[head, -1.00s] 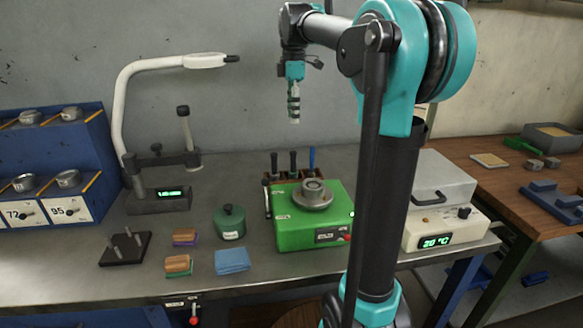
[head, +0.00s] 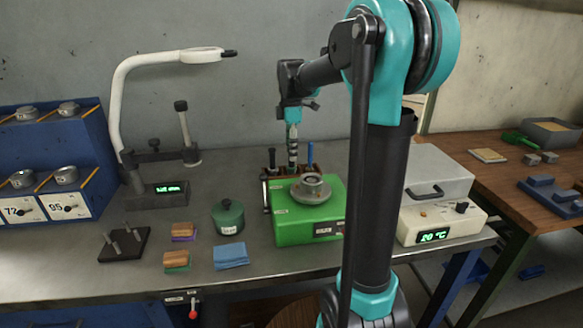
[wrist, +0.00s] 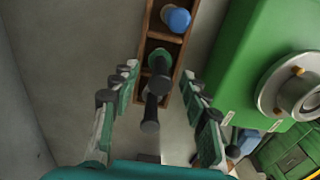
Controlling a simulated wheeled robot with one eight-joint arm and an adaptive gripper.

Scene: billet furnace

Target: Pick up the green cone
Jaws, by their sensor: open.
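My gripper (head: 292,166) is open above the wooden rack (head: 269,172) behind the green machine. Contact with either is not visible. In the head view, my gripper hides part of the rack.
A blue-topped tool (wrist: 177,18) stands at the rack's far end. The green machine (head: 310,222) with its round metal top is close on the right. A green lidded pot (head: 228,217) and a blue cloth (head: 231,257) lie in front on the bench. The wall is behind.

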